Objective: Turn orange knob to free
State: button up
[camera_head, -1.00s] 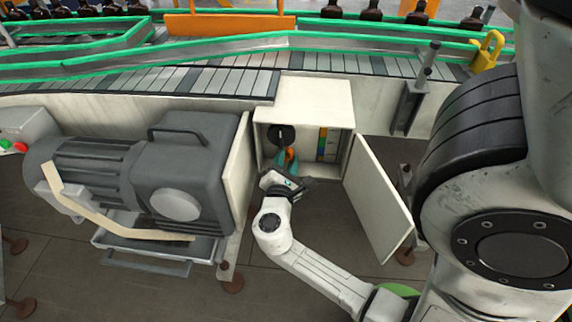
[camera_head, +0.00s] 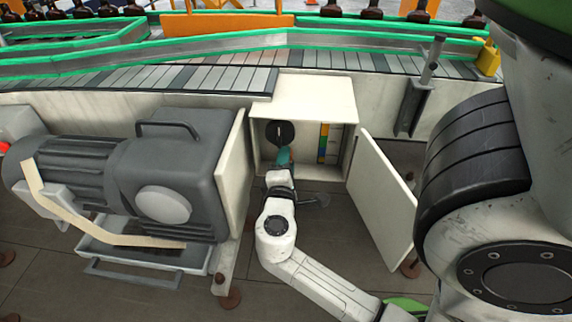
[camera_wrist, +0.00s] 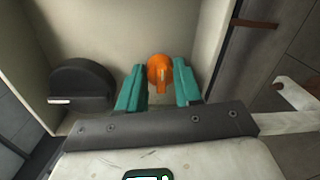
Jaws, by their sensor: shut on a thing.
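The orange knob (camera_wrist: 159,70) is on the back wall inside the open white cabinet (camera_head: 304,97). In the wrist view, it sits between the two teal fingers of my gripper (camera_wrist: 160,82), its handle part pointing down toward the palm. My gripper is shut on the knob.
A black round dial (camera_head: 280,133) with a pale mark is left of the knob, also in the wrist view (camera_wrist: 80,84). The open cabinet door (camera_head: 384,195) stands right of my arm; a grey motor (camera_head: 170,175) stands left.

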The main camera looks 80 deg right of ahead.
dwell(0.5)
jog(key=o, duration=1)
jog(key=shift+f, duration=0.1)
jog(key=shift+o, duration=0.2)
